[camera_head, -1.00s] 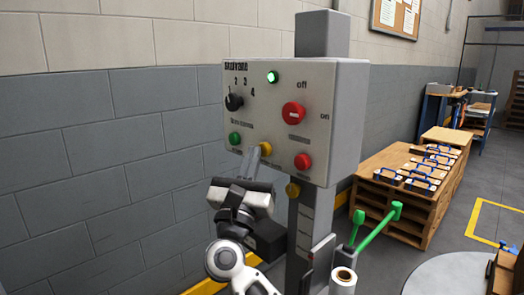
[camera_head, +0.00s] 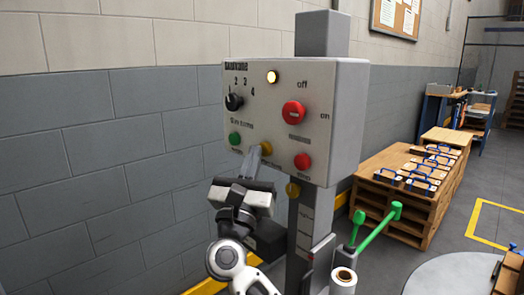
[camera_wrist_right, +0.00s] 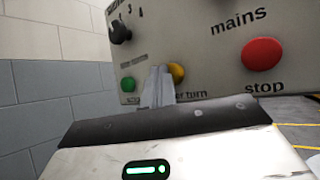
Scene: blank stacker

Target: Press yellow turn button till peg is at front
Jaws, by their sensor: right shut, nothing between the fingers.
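The yellow turn button (camera_head: 266,148) is on the lower part of the grey control box (camera_head: 345,110). It also shows in the right wrist view (camera_wrist_right: 177,72), partly hidden by my fingers. My right gripper (camera_head: 255,155) is shut and empty, its fingertips at the yellow button's left edge. I cannot tell whether they press it. In the right wrist view the shut fingers (camera_wrist_right: 158,85) point up at the panel. The lamp (camera_head: 272,77) on top glows pale yellow. I cannot make out a peg for certain. My left gripper is not in view.
A green button (camera_head: 235,138), red stop button (camera_head: 302,161), red mains switch (camera_head: 293,113) and black dial (camera_head: 233,102) surround the yellow button. Green round-ended rods (camera_head: 380,222) stand right of the post. A grey round surface (camera_head: 450,275) lies lower right.

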